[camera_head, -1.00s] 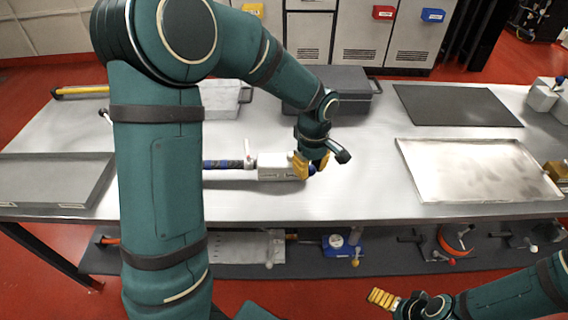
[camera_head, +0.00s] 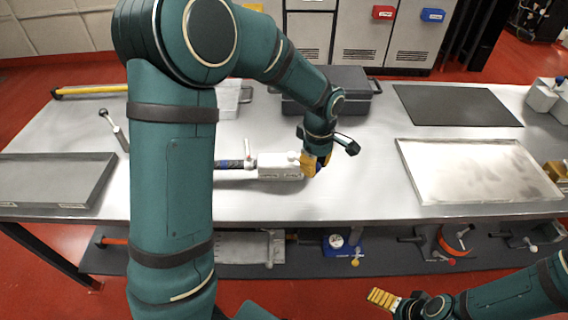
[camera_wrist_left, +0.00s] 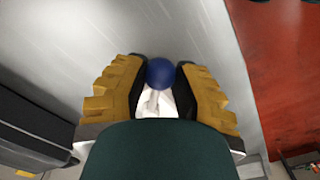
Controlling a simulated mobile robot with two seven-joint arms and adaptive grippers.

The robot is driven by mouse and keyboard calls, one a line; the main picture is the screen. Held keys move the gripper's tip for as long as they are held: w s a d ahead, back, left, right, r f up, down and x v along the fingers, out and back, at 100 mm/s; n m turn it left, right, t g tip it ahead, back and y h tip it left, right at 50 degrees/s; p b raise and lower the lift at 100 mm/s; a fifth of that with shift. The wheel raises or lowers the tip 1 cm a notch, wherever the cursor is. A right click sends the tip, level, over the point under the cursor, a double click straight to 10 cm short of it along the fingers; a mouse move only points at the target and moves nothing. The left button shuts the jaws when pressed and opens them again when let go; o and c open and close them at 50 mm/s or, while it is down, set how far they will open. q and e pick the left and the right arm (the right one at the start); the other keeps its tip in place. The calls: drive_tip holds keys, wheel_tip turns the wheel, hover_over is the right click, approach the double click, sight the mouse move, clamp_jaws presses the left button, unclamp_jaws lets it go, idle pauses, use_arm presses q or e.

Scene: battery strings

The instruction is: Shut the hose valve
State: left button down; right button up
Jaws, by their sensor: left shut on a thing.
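The hose valve shows as a pale block (camera_head: 278,167) lying on the bench, with a dark blue piece (camera_head: 229,164) at its left end. A small pale upright piece (camera_head: 247,149) stands by the join. My left gripper (camera_head: 317,166) is at the block's right end. In the left wrist view its yellow fingers (camera_wrist_left: 160,85) are shut on a lever with a round blue knob (camera_wrist_left: 160,72), over a pale stem. The gripper hides most of the lever in the head view. My right gripper (camera_head: 384,299) is low at the right, away from the valve; its jaw opening is unclear.
A metal tray (camera_head: 480,170) lies right of the valve and a grey tray (camera_head: 52,178) at the far left. A dark case (camera_head: 345,82) stands behind the gripper, beside a black mat (camera_head: 455,105). Bench space between the valve and the right tray is clear.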

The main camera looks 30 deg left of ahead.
use_arm(q)
drive_tip(key=shift+w+d+f+n, duration=0.1)
drive_tip(key=shift+w+n, duration=0.5)
drive_tip(key=shift+n, duration=0.3)
drive_tip(key=shift+w, duration=0.2)
drive_tip(key=c, duration=0.7)
unclamp_jaws()
wheel_tip(320, 180, up, 7)
drive_tip(key=p, duration=0.6)
